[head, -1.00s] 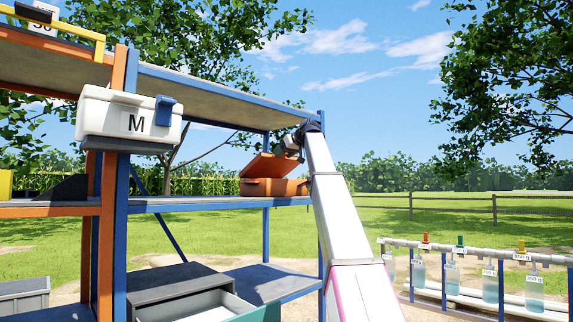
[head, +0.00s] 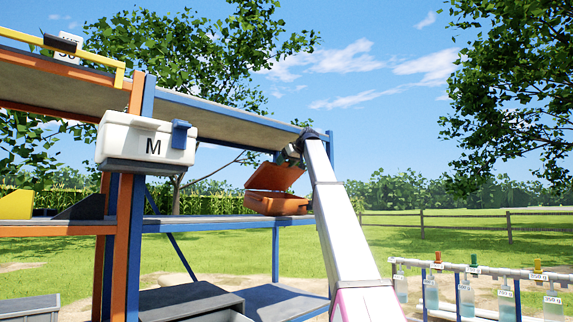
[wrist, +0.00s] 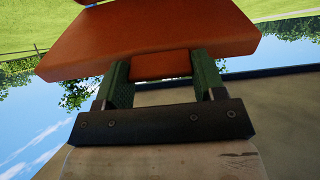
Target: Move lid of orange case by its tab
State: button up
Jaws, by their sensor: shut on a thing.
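The orange case (head: 278,204) sits on the blue-edged middle shelf of the rack in the head view. Its lid (head: 273,177) is tilted partly open, raised toward the right. My gripper (head: 293,155) is at the lid's raised edge, small and partly hidden by my arm in the head view. In the wrist view, the lid (wrist: 140,42) spans the top of the picture. The green fingers of my gripper (wrist: 163,68) are shut on its orange tab (wrist: 162,64), one finger on each side. The case's inside is hidden.
The upper shelf (head: 230,122) runs just above my gripper. A white box marked M (head: 150,141) stands to the left by an orange and blue post (head: 132,200). Labelled bottles (head: 466,299) hang on a rail at the lower right. Open grass lies beyond.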

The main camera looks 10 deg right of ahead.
jog(key=o, duration=1.3)
jog(key=s+d+r, duration=0.1)
jog(key=s+d, duration=0.2)
jog(key=s, duration=0.1)
jog(key=s+d, duration=0.3)
jog(key=s, duration=0.1)
jog(key=s+d+r, duration=0.1)
jog(key=s+d, duration=0.2)
jog(key=s, duration=0.2)
jog(key=shift+d+r, duration=0.35)
